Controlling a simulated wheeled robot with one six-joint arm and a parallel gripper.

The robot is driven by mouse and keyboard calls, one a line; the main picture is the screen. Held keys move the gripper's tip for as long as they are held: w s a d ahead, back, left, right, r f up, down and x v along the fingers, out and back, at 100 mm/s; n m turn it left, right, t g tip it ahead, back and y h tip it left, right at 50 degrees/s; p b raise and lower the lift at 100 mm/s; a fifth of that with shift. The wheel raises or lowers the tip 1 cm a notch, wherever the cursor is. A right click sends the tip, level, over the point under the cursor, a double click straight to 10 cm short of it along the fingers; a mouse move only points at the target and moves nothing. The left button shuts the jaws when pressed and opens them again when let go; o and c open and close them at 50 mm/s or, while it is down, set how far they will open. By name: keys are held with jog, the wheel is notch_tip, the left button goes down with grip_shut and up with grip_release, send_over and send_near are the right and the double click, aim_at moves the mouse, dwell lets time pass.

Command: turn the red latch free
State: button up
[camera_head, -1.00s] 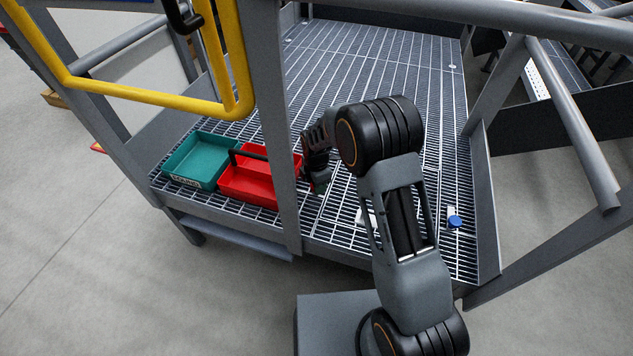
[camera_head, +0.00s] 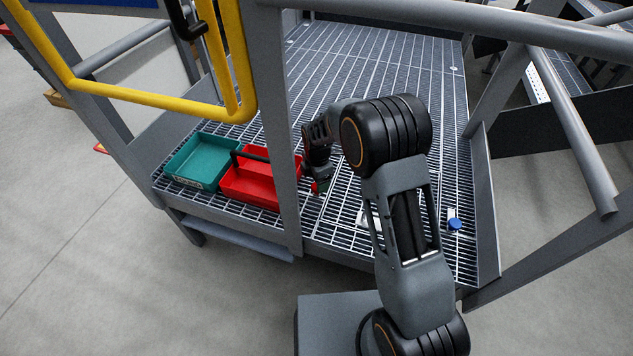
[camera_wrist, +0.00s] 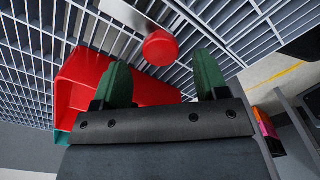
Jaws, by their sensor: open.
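The red latch (camera_wrist: 160,48) shows in the wrist view as a rounded red piece at the end of a grey metal plate (camera_wrist: 128,14) on the grating. My gripper (camera_wrist: 160,80) has two green fingertips, spread apart with nothing between them. The red latch lies just beyond the fingertips, about midway between them in the picture, and I see no contact. In the head view my gripper (camera_head: 319,186) points down low over the grating, and a small bit of red (camera_head: 314,188) shows beside its tip. Which way the latch is turned is hard to tell.
A red tray (camera_head: 248,187) with a black handle stands close left of my gripper, beside a teal tray (camera_head: 198,160). A grey post (camera_head: 279,130) rises in front. A blue knob (camera_head: 455,223) on a pale plate lies to the right. The grating (camera_head: 375,65) behind is clear.

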notch_tip(320, 180, up, 11)
jog(key=p, duration=0.2)
dwell(0.6)
